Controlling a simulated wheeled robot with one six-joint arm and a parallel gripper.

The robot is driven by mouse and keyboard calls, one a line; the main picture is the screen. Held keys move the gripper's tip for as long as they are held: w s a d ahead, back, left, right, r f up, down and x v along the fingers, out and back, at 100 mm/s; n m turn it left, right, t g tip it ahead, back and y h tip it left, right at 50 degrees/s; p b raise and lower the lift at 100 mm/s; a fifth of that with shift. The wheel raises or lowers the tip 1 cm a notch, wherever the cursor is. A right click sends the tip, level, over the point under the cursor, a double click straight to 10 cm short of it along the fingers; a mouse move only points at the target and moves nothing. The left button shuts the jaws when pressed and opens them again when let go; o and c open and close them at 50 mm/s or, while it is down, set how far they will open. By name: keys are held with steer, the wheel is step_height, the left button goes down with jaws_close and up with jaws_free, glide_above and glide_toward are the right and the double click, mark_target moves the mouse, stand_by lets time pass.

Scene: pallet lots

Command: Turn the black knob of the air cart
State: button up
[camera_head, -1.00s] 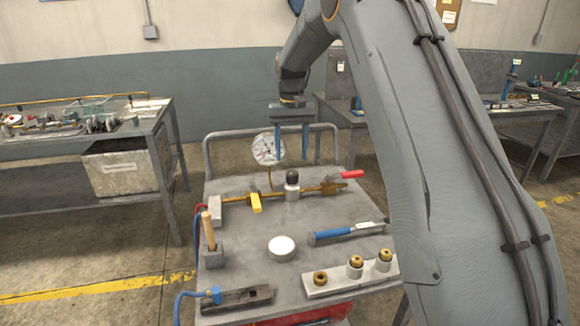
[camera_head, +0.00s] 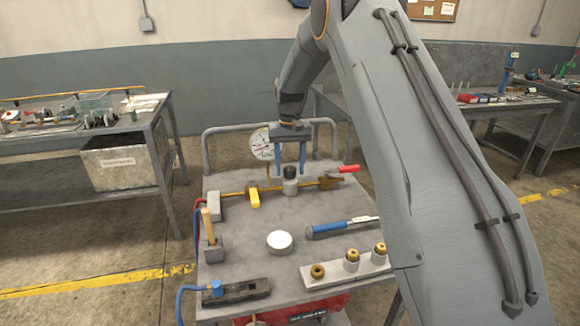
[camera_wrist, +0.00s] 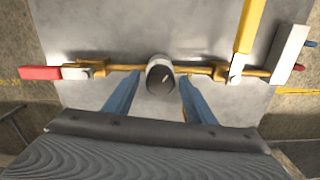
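The air cart (camera_head: 240,262) stands in front of me with a brass pipe (camera_head: 235,195) along its top. The black knob (camera_head: 290,171) sits upright on a pale round valve body (camera_head: 290,186) on that pipe. My gripper (camera_head: 290,172) points down over it, its two blue fingers open and apart. In the head view the fingers show on either side of the knob. In the wrist view the knob (camera_wrist: 160,76) lies between and just beyond the fingertips (camera_wrist: 158,84), with gaps on both sides. I cannot tell the exact height of the fingertips against the knob.
A red-handled valve (camera_head: 348,169) and a yellow lever (camera_head: 254,198) flank the knob on the pipe. A gauge (camera_head: 261,143) stands behind.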

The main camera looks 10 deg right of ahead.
steer(key=c, duration=0.9)
steer(key=shift+m, duration=2.6)
steer(key=o, duration=1.1)
